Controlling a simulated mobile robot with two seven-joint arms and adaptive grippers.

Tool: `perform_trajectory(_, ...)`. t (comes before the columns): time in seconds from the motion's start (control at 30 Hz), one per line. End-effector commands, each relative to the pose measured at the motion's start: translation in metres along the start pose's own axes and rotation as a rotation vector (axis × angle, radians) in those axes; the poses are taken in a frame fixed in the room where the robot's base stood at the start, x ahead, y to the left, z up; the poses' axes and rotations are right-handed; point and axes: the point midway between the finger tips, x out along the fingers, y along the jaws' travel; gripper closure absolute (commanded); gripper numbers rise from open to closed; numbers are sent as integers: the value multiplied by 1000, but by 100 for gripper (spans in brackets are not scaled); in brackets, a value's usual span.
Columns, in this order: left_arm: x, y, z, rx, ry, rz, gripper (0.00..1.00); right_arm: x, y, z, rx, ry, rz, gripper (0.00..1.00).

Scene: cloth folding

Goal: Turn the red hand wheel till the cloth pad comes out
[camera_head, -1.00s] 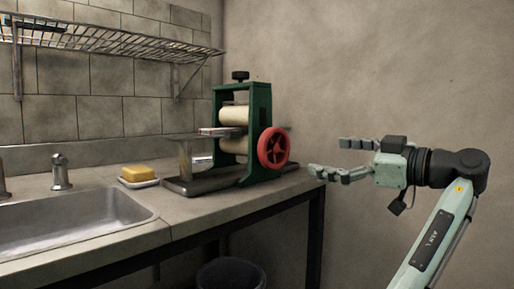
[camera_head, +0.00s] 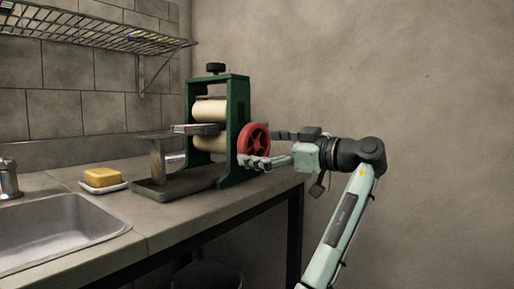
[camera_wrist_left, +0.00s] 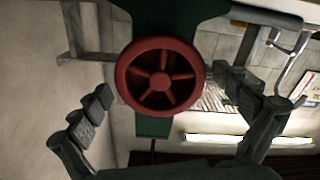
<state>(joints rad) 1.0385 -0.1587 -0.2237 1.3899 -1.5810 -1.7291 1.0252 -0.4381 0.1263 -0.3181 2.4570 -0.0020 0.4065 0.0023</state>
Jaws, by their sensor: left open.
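The red hand wheel (camera_head: 254,137) is on the right side of a green roller press (camera_head: 237,105). In the left wrist view the wheel (camera_wrist_left: 160,77) faces me, spokes visible. My left gripper (camera_head: 258,148) is open at the wheel, one finger in front of its lower part. In the wrist view its fingers (camera_wrist_left: 163,84) stand either side of the rim, with gaps showing; nothing is gripped. A thin flat piece (camera_head: 195,128) lies on the press's feed side, by the pale rollers (camera_head: 210,111); I cannot tell whether it is the cloth pad. My right gripper is not in view.
A yellow sponge (camera_head: 102,177) on a white dish and a sink (camera_head: 60,228) are to the left. A wire shelf (camera_head: 95,31) hangs above. A dark bin (camera_head: 208,275) is below the counter.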

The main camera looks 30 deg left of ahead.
Motion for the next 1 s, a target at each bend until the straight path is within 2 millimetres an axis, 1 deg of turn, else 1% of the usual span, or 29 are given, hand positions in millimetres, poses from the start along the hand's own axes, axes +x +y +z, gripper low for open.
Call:
perform_trajectory(0.1,7,0,0,0,1,0,0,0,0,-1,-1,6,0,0)
perform_trajectory(0.37,8,0,0,-1,1,1,0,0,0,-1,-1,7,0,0)
perform_trajectory(0.6,8,0,0,-1,1,1,30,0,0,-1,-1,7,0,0)
perform_trajectory(0.7,8,0,0,-1,1,0,40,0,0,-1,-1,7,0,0)
perform_trajectory(1.0,8,0,-1,42,0,0,40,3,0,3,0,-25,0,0)
